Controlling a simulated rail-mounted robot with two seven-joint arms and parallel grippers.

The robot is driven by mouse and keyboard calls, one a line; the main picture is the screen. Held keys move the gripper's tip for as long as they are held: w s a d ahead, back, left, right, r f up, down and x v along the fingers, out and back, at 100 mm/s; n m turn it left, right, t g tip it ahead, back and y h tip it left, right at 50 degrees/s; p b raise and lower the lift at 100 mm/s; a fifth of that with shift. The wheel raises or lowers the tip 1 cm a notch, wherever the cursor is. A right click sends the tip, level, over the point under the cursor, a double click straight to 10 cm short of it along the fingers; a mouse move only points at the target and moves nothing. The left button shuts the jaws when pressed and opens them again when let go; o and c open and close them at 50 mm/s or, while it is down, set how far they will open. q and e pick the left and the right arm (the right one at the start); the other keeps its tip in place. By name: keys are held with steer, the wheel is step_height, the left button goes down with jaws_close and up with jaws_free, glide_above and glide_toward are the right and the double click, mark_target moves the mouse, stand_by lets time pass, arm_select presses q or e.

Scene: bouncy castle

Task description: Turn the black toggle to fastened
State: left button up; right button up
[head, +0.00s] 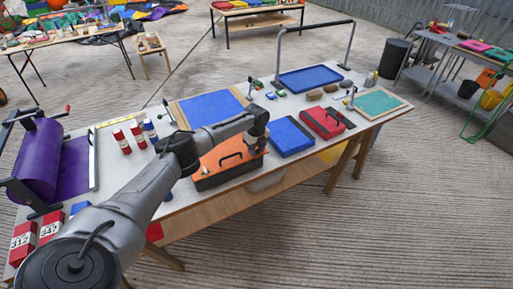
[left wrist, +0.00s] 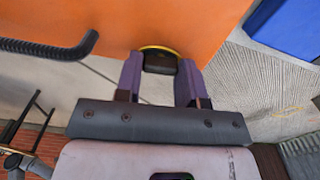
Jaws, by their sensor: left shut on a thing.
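The black toggle (left wrist: 160,66) sits on a yellow ring at the edge of an orange panel (left wrist: 110,20) in the left wrist view. My left gripper (left wrist: 160,76) has its two purple fingers on either side of the toggle, shut on it. In the head view my left gripper (head: 255,146) is at the right end of the orange-topped case (head: 214,160) and hides the toggle there. My right gripper is not in view.
A black handle (left wrist: 60,48) stands out left of the toggle. A blue case (head: 290,136) and a red case (head: 326,122) lie to the right on the table. Red canisters (head: 122,141) and a purple roll (head: 47,160) stand to the left.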

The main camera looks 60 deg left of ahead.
arm_select(q)
steer(key=n+p, duration=0.2)
steer(key=n, duration=0.1)
steer(key=shift+r+p, duration=0.2)
steer(key=shift+p, duration=0.15)
steer(key=n+p, duration=0.2)
steer(key=n, duration=0.3)
steer(key=shift+w, duration=0.1)
steer(key=n+p, duration=0.2)
steer(key=n, duration=0.3)
steer(key=shift+a+n+p, duration=0.1)
steer(key=shift+n+p, duration=0.3)
steer(key=shift+n, duration=1.6)
steer(key=o, duration=0.9)
steer(key=shift+f, duration=0.15)
steer(key=shift+o, duration=0.2)
